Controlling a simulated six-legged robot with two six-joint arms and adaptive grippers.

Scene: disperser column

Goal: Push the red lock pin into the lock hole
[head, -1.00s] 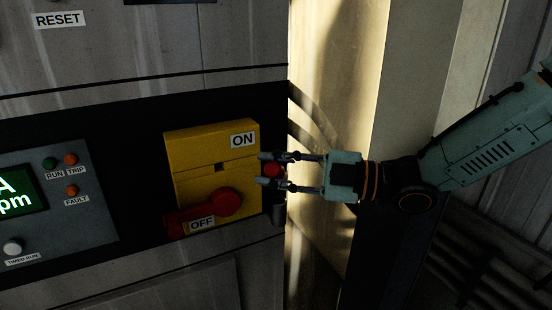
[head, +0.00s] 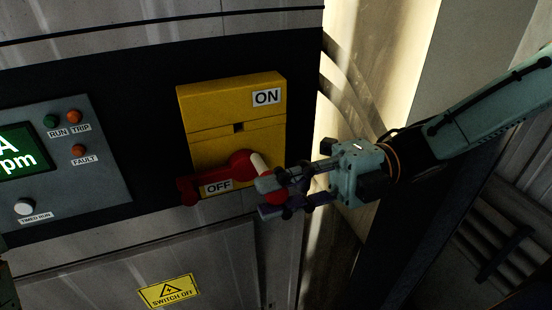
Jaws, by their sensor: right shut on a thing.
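The red lock pin (head: 281,179) is in my right gripper (head: 267,198), which is shut on it. Its pale shaft (head: 259,163) sticks out up and left, with its tip close in front of the red rotary handle (head: 238,164). I cannot tell whether the tip touches the handle. The handle is on the yellow switch box (head: 215,112), its lever pointing left and down beside the OFF label (head: 218,187). A small dark square opening (head: 239,127) shows in the box above the handle. I cannot tell which opening is the lock hole. My left gripper is not in view.
A grey control panel (head: 100,185) with a green display and lamps is left of the box. A yellow SWITCH OFF sign (head: 165,291) is on the cabinet below. A pale column (head: 385,60) stands at the right, behind my right arm.

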